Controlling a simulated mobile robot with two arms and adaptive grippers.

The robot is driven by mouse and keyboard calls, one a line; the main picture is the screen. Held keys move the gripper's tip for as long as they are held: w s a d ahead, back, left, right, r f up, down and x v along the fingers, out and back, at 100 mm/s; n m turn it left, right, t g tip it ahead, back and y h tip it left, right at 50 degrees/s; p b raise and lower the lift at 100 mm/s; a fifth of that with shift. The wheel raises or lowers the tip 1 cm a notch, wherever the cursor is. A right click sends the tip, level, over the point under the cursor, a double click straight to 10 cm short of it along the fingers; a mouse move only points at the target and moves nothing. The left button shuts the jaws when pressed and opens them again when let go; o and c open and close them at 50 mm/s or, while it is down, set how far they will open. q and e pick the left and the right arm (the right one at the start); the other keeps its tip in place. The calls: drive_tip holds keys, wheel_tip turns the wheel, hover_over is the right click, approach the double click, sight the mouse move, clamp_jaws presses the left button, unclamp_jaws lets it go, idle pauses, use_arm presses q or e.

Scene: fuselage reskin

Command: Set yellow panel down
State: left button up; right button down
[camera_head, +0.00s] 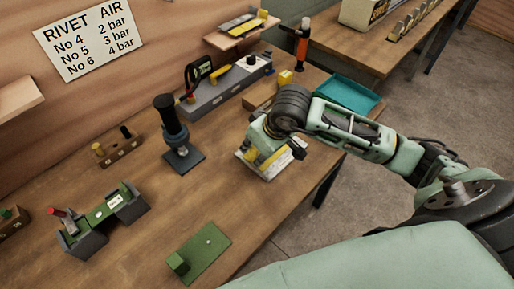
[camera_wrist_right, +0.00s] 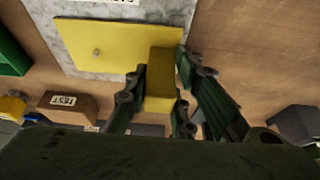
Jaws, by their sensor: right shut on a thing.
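The yellow panel (camera_wrist_right: 105,42) is a flat sheet with a small stud and a yellow block (camera_wrist_right: 160,90) at one end. My right gripper (camera_wrist_right: 162,75) is shut on that block, with a finger on each side. The sheet lies over a pale grey speckled plate (camera_wrist_right: 70,65); I cannot tell whether it touches it. In the head view the panel (camera_head: 270,157) shows partly below my right gripper (camera_head: 268,150), which hides much of it. The pale plate (camera_head: 246,162) is on the wooden bench. My left gripper is not in view.
A green panel (camera_head: 212,247) with a block lies at the bench front. A green fixture (camera_head: 103,214), a dark press (camera_head: 177,140) and a long grey unit (camera_head: 228,88) stand to the left and behind. A teal tray (camera_head: 347,92) is at the right. Bench between green panel and plate is clear.

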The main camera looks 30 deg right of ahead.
drive_tip(key=shift+f, duration=0.15)
drive_tip(key=c, duration=1.5)
unclamp_jaws()
drive_tip(key=shift+r, duration=0.35)
drive_tip(key=b+v, duration=0.2)
drive_tip(key=v, duration=0.9)
drive_tip(key=shift+s+r, duration=0.3)
